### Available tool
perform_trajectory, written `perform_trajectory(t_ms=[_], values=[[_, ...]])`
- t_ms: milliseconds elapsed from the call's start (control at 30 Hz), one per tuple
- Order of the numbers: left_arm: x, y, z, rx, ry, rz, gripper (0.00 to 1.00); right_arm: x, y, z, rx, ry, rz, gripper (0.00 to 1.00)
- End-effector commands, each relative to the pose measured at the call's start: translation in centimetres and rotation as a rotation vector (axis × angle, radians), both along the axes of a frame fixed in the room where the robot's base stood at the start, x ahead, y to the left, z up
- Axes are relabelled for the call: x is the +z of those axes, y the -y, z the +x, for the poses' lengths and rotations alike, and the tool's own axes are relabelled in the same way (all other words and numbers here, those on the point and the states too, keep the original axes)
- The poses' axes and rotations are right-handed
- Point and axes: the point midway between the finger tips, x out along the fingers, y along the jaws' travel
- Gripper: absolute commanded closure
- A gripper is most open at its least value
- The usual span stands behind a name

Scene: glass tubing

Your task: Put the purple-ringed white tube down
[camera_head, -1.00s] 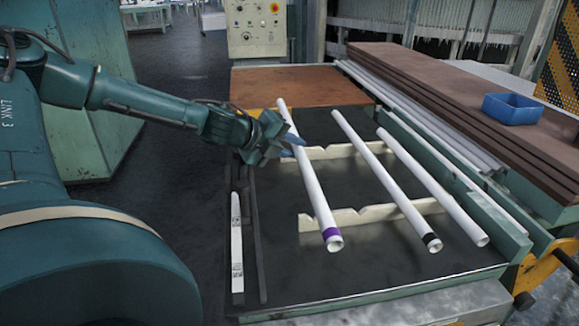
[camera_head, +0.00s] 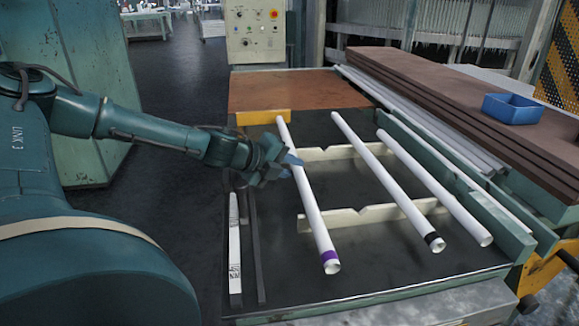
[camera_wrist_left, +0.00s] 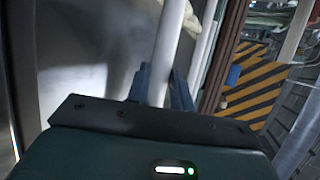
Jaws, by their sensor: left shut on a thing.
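The purple-ringed white tube (camera_head: 311,213) lies lengthwise at the left of the rack, its purple ring near the front end. My left gripper (camera_head: 291,161) is shut on it toward its far half. In the left wrist view the tube (camera_wrist_left: 168,42) passes between the two blue fingers (camera_wrist_left: 160,88). The tube is at or very near the left ends of two cream notched supports (camera_head: 345,218); whether it touches them I cannot tell. A black-ringed white tube (camera_head: 385,178) and a plain white tube (camera_head: 435,188) lie to its right. My right gripper is not in view.
A green rail (camera_head: 455,185) and grey pipes (camera_head: 420,118) run along the right side, with brown boards and a blue bin (camera_head: 512,108) beyond. A printed white strip (camera_head: 234,245) lies at the left edge. The dark tabletop in front is clear.

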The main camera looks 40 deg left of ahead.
Motion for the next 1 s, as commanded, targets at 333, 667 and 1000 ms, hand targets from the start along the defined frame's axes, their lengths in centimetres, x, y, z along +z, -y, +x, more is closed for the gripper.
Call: perform_trajectory(t_ms=[333,667,1000], values=[[-0.1,0.0,0.0,0.0,0.0,0.0,0.55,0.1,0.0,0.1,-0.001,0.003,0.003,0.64],[0.8,0.0,0.0,0.0,0.0,0.0,0.55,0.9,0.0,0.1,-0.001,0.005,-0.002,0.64],[2.9,-0.5,-1.9,0.002,0.005,0.0,0.55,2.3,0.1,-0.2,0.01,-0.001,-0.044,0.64]])
